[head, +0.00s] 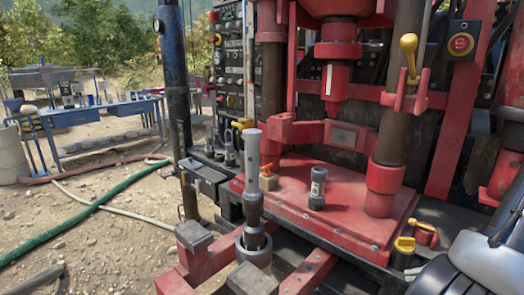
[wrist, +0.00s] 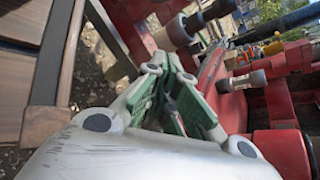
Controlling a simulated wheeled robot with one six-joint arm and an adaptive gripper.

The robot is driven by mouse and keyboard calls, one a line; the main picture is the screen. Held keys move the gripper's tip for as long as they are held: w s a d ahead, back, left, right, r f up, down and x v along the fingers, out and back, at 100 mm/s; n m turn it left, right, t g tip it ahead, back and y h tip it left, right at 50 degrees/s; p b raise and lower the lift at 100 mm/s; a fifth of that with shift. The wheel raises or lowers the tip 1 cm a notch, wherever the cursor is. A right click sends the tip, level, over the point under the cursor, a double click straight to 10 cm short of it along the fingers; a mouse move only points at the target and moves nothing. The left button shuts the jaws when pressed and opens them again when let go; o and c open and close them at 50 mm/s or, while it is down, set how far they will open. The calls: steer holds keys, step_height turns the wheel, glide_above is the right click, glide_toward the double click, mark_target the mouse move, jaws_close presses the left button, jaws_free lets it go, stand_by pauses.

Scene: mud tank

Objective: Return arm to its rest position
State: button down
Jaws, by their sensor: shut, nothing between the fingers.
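My gripper (wrist: 168,68) shows in the wrist view with its green-padded fingers converging at the tips. It is shut with nothing between the fingers. It points toward the red machine, with clear air around the fingertips. In the head view, a white and black part of my arm (head: 485,262) shows at the lower right; the fingers are not clearly visible there.
A small grey cylinder (head: 317,188) stands on the red platform (head: 345,215). A yellow-handled lever (head: 409,58) and red posts rise nearby. Blue benches (head: 100,112) stand at left beyond a green hose (head: 85,215).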

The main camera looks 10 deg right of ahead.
step_height(320, 180, up, 11)
steer(key=s+d+n+g+h, duration=0.3)
steer(key=n+g+h, duration=0.5)
steer(key=n, duration=0.2)
steer(key=w+a+r+n+t+h, duration=0.2)
steer(key=w+a+r+n+t, duration=0.2)
steer(key=a+r+n, duration=0.3)
step_height(320, 180, up, 4)
steer(key=shift+w+a+r+n+t, duration=0.15)
steer(key=shift+w+a+n+t, duration=0.1)
steer(key=shift+a+n+t, duration=0.35)
steer(key=shift+d, duration=0.1)
